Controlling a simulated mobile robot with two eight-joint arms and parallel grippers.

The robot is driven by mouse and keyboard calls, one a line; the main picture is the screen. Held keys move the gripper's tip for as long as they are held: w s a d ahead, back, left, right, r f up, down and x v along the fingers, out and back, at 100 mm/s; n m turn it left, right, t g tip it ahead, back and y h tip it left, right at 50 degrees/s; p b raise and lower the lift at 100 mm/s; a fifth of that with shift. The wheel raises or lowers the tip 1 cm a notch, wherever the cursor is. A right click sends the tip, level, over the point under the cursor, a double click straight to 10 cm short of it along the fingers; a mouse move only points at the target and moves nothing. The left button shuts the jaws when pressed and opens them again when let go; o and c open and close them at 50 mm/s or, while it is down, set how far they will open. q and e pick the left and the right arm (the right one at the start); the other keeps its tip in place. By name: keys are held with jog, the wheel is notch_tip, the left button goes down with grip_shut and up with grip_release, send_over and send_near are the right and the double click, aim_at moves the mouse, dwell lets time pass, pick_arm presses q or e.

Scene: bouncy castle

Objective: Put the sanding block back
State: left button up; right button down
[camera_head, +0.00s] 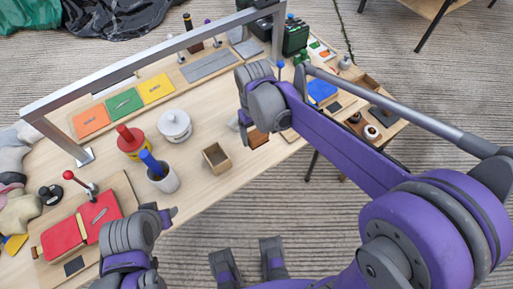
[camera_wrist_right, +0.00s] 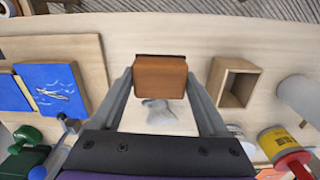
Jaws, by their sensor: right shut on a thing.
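The sanding block is a brown block (camera_wrist_right: 160,77) with a dark edge. It is held between the fingertips of my right gripper (camera_wrist_right: 160,90) in the right wrist view. In the head view the block (camera_head: 258,138) shows below my right gripper (camera_head: 246,124), near the table's front edge, partly hidden by the arm. I cannot tell whether it touches the table. A small open wooden box (camera_head: 216,158) stands just left of it, empty; it also shows to the right in the wrist view (camera_wrist_right: 236,82).
A grey patch (camera_wrist_right: 160,116) lies on the tabletop beside the block. A metal frame (camera_head: 160,55) spans the table. A blue pad (camera_head: 322,91) lies right.

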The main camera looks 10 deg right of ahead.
aim_at(256, 151)
pick_arm(q)
jog(key=shift+f+b, duration=0.45)
jog(key=shift+f, duration=0.1)
pick_arm(e)
jog(key=shift+w+f, duration=0.1)
jog(key=shift+f, duration=3.3)
pick_arm(q)
jog(key=shift+f, duration=0.2)
pick_arm(e)
jog(key=shift+f, duration=0.2)
jog(key=shift+c, duration=0.4)
grip_release()
jog(key=shift+o, duration=0.4)
jog(key=shift+f, duration=0.1)
